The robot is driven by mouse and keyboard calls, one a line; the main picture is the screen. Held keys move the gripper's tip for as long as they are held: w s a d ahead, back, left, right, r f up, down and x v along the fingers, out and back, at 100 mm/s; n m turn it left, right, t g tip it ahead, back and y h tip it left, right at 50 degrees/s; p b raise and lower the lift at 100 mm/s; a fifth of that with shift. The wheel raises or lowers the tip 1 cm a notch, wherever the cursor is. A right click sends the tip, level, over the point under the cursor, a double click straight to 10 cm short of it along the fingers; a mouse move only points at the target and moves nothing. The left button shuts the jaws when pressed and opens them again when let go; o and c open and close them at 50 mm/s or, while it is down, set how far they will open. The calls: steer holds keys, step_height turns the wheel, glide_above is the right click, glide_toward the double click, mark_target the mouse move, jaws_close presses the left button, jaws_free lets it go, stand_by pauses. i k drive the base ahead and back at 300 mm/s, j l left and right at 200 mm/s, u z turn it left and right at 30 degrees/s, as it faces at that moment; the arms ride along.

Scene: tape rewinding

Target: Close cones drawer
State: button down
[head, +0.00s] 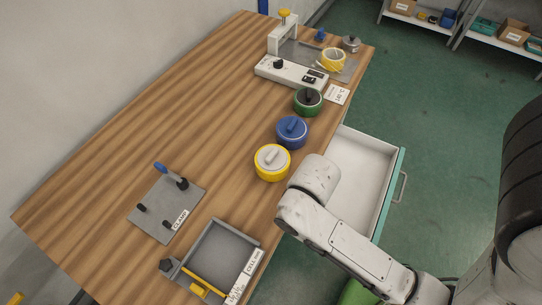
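A drawer under the table's right side stands open. Its pale inside (358,172) looks empty where I can see it. Its teal front (389,200) faces right and bears a grey bar handle (403,187). My white arm crosses over the drawer's near left part and hides some of it. No label saying cones can be read on the drawer. My gripper does not show; the last visible arm link ends above the table edge by the drawer, and no fingers can be seen.
The wooden table (150,120) holds yellow (272,163), blue (292,132) and green (307,102) round containers near its right edge. A white machine (290,73) is at the back, a clamp plate (158,218) and grey tray (216,254) in front. Green floor (440,140) is clear beyond the handle.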

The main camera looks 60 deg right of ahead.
mark_target(370, 167)
steer(key=k+l+z, duration=0.2)
steer(key=k+l, duration=0.25)
steer(key=k, duration=0.3)
steer(key=k+l+z, duration=0.25)
steer(key=k+l, duration=0.3)
steer(key=k, duration=0.2)
